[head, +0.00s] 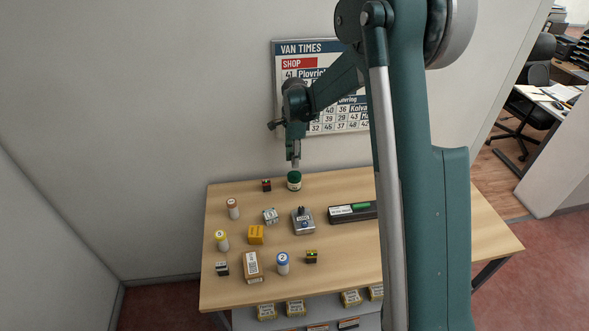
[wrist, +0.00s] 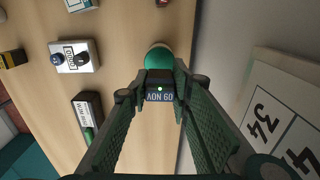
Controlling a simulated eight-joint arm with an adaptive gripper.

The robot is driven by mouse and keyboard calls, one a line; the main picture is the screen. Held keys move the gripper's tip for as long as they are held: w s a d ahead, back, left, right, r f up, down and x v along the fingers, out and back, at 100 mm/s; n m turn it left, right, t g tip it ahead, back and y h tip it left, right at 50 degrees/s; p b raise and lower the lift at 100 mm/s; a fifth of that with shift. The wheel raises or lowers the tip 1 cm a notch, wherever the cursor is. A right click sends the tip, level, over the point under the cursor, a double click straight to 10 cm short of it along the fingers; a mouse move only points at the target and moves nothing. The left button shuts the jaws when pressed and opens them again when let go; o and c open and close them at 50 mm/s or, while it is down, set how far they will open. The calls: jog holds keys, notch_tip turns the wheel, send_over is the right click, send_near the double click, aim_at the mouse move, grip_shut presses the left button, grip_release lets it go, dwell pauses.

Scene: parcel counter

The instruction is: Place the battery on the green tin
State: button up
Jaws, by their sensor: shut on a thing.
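My gripper (wrist: 160,90) is shut on the battery (wrist: 160,97), a small dark block with a pale-lettered label on the side facing the wrist camera. In the wrist view the green tin (wrist: 159,56) shows just beyond the battery, partly hidden by it. In the head view the green tin (head: 294,177) stands upright near the back edge of the table, with a green top and a pale label. My gripper (head: 295,157) points down directly above it there. The battery is hard to make out in the head view, and I cannot tell whether it touches the tin.
A small dark block with a red top (head: 266,185) stands left of the tin. A grey device (head: 303,221) and a long black case (head: 352,212) lie in front. Cylinders, boxes and blocks fill the left part of the wooden table (head: 345,270). The wall is close behind.

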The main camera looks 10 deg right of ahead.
aim_at(295, 175)
jog(key=shift+f, duration=0.75)
jog(key=shift+f, duration=1.85)
jog(key=shift+f, duration=0.2)
jog(key=o, duration=0.9)
jog(key=shift+r, duration=0.25)
notch_tip(295, 175, up, 12)
jog(key=shift+f, duration=0.1)
